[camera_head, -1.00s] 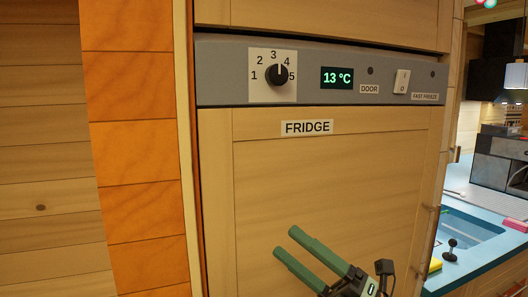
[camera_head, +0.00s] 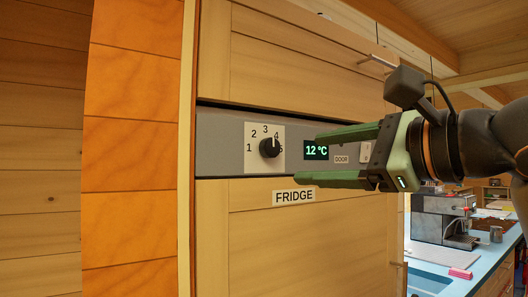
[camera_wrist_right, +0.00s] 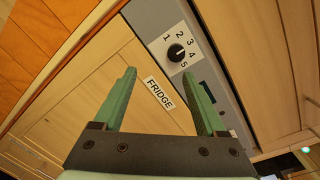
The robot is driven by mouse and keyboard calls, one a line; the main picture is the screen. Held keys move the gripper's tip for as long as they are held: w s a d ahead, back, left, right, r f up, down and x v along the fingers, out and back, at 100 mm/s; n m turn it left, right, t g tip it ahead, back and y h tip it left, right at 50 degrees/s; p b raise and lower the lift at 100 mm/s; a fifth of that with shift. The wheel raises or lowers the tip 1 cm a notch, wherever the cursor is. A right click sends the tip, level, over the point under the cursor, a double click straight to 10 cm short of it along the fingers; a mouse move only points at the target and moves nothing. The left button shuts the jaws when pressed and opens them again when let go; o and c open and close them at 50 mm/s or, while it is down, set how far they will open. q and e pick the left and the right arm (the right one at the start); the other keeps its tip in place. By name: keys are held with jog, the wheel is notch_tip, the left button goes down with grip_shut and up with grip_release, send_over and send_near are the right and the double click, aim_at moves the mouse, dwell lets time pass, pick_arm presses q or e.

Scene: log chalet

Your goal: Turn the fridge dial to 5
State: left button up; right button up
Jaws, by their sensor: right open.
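The black fridge dial (camera_head: 269,147) sits on a white plate numbered 1 to 5 at the left of the grey control panel. Its white mark points up and right, at about the 4. The dial also shows in the wrist view (camera_wrist_right: 176,52), beyond and between my fingertips. My right gripper (camera_head: 308,158) is open and empty, with green fingers pointing left toward the dial. Its tips are right of the dial and apart from it. The upper finger partly covers the panel. The temperature display (camera_head: 316,151) reads 12 °C. My left gripper is out of view.
A FRIDGE label (camera_head: 293,197) is on the wooden door below the panel. The door label (camera_head: 341,159) and a white switch (camera_head: 365,152) are close behind my gripper. A counter with a coffee machine is at right.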

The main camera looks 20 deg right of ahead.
aim_at(274, 149)
jog(key=shift+m+t+h, duration=0.3)
jog(key=shift+t+h, duration=0.3)
jog(key=p+x, duration=0.1)
jog(key=x, duration=0.2)
jog(key=r+p+x, duration=0.1)
jog(key=x, duration=0.2)
jog(key=d+p+x, duration=0.1)
jog(key=x, duration=0.2)
jog(key=shift+w+r, duration=0.4)
jog(key=shift+w, duration=0.1)
jog(key=shift+w+a, duration=0.3)
jog(key=shift+w, duration=0.35)
jog(key=shift+c, duration=0.3)
jog(key=shift+f, duration=0.1)
grip_shut()
